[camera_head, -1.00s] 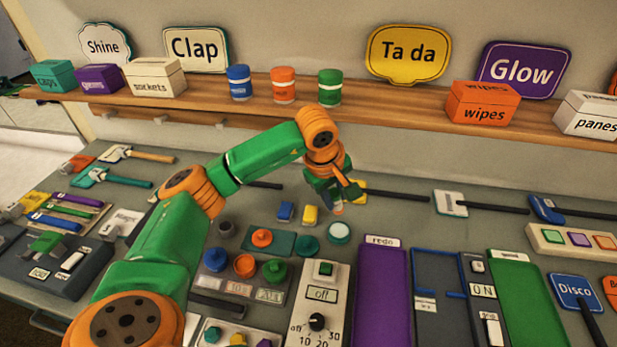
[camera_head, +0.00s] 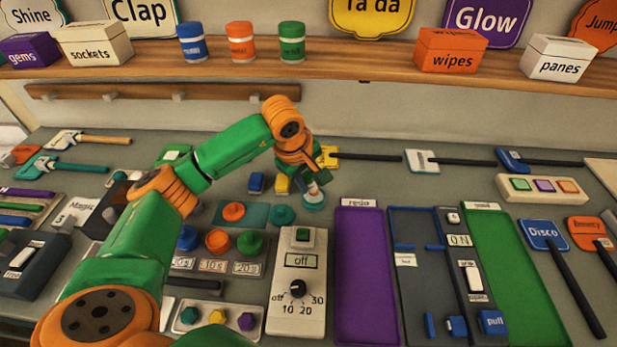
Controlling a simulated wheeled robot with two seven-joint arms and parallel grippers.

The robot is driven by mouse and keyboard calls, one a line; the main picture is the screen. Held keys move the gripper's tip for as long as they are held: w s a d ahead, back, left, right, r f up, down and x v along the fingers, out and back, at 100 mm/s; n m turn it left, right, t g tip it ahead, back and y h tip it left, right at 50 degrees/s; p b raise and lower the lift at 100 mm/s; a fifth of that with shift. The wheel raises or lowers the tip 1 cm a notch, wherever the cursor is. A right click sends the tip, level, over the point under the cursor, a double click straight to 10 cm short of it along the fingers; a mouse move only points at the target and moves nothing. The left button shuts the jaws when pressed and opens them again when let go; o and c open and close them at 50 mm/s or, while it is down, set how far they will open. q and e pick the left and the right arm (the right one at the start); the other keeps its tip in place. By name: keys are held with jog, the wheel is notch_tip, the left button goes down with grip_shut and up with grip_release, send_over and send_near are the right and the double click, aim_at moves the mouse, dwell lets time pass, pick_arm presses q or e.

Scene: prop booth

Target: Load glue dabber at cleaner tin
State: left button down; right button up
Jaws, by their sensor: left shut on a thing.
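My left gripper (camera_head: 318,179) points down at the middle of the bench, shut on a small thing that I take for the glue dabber. The fingers hide nearly all of it. Directly below is a small round tin (camera_head: 313,206) with a pale top and teal rim, which I take for the cleaner tin. The held thing's lower end overlaps the tin's top in the picture; I cannot tell whether they touch. A teal round lid or knob (camera_head: 282,215) lies just left of the tin. My right gripper is not in view.
A blue block (camera_head: 256,183) and a yellow block (camera_head: 282,184) stand left of the gripper. A timer box (camera_head: 300,262) and purple mat (camera_head: 367,280) lie in front. Long-handled paddles, including a white-headed one (camera_head: 421,162), lie right. A shelf (camera_head: 350,70) runs behind.

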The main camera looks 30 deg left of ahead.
pick_arm(q)
jog(key=shift+d, duration=0.1)
jog(key=shift+f+b, duration=0.6)
jog(key=shift+b, duration=0.1)
dwell(1.6)
notch_tip(320, 180, up, 7)
jog(key=p, duration=0.5)
jog(key=shift+r, duration=0.1)
dwell(0.5)
